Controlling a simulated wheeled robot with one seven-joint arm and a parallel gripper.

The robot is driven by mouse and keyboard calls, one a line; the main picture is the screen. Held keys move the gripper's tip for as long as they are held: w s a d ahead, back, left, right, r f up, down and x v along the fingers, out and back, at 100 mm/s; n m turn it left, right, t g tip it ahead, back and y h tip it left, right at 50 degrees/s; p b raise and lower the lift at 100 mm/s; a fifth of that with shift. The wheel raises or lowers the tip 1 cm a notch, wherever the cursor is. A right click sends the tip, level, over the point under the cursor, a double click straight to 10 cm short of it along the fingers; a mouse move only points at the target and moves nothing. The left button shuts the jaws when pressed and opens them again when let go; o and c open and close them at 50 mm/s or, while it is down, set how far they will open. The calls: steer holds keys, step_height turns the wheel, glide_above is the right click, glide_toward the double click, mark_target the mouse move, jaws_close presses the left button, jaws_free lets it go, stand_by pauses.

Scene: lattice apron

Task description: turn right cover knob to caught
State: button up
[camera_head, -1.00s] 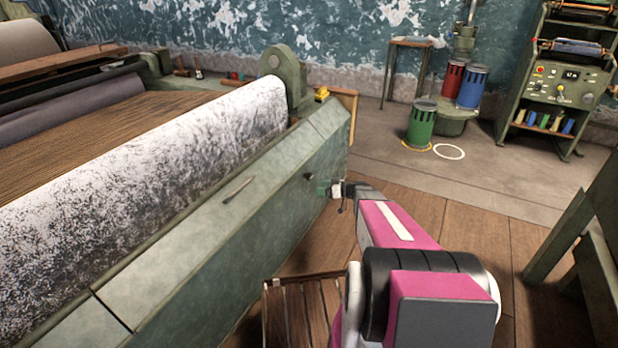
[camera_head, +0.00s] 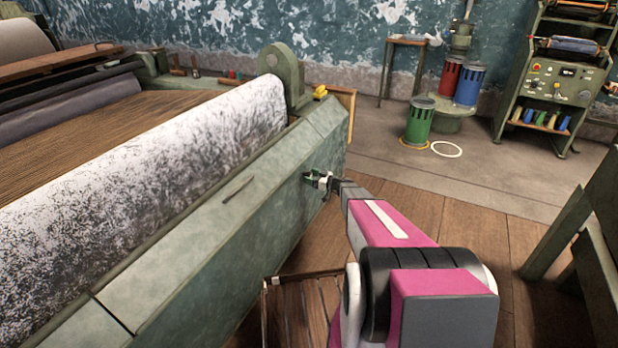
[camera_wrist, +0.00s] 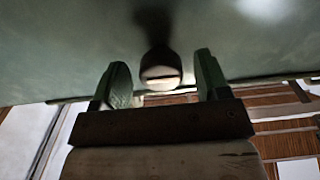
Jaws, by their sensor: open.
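The cover knob (camera_wrist: 161,69) is a dark rounded knob with a pale end face, standing out from the green cover (camera_wrist: 70,45) in the wrist view. My gripper (camera_wrist: 162,82) is open, with one green finger on each side of the knob and a visible gap at both sides. In the head view my gripper (camera_head: 314,178) is at the right part of the long green cover panel (camera_head: 235,235) and hides the knob there. I cannot tell the knob's turned position.
A handle (camera_head: 238,190) sits on the cover left of my gripper. A white speckled roller (camera_head: 150,165) lies behind the cover. A slatted wooden piece (camera_head: 295,310) is below my arm. A green frame (camera_head: 590,235) stands at the right.

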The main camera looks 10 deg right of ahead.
steer(key=shift+w+a, duration=0.35)
steer(key=shift+a, duration=0.15)
steer(key=c, duration=0.9)
